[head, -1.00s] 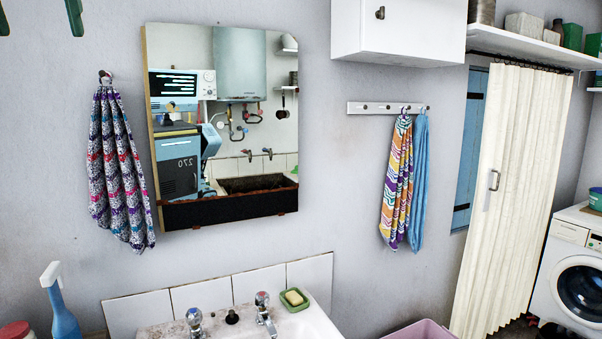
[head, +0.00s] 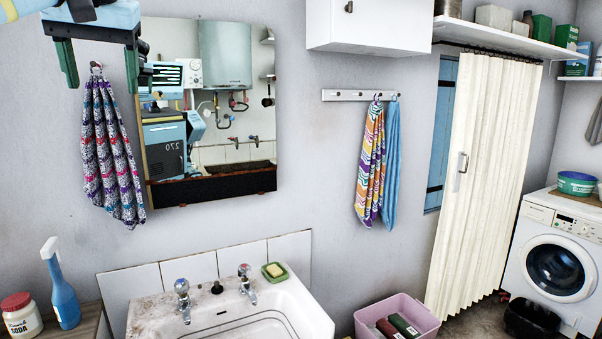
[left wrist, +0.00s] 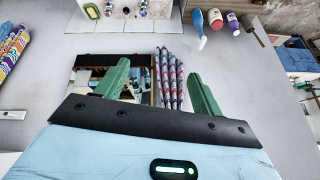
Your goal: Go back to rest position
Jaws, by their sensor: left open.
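My left gripper (head: 100,76) comes in at the top left of the head view, pointing down. Its two green fingers are spread with nothing held between them. It appears in front of the wall hook and the top of the patterned towel (head: 113,155), which hangs left of the mirror. In the left wrist view my open fingers (left wrist: 157,75) reach toward the wall, with the same towel (left wrist: 171,85) showing beyond and between them. It seems apart from the fingers. My right gripper is in neither view.
A mirror (head: 208,185) hangs above the washbasin (head: 290,310). A blue spray bottle (head: 64,300) and a red-lidded jar (head: 22,318) stand lower left. A white cabinet (head: 375,25), a hook rail with towels (head: 370,165), a pink tub (head: 425,318) and a washing machine (head: 555,265) are to the right.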

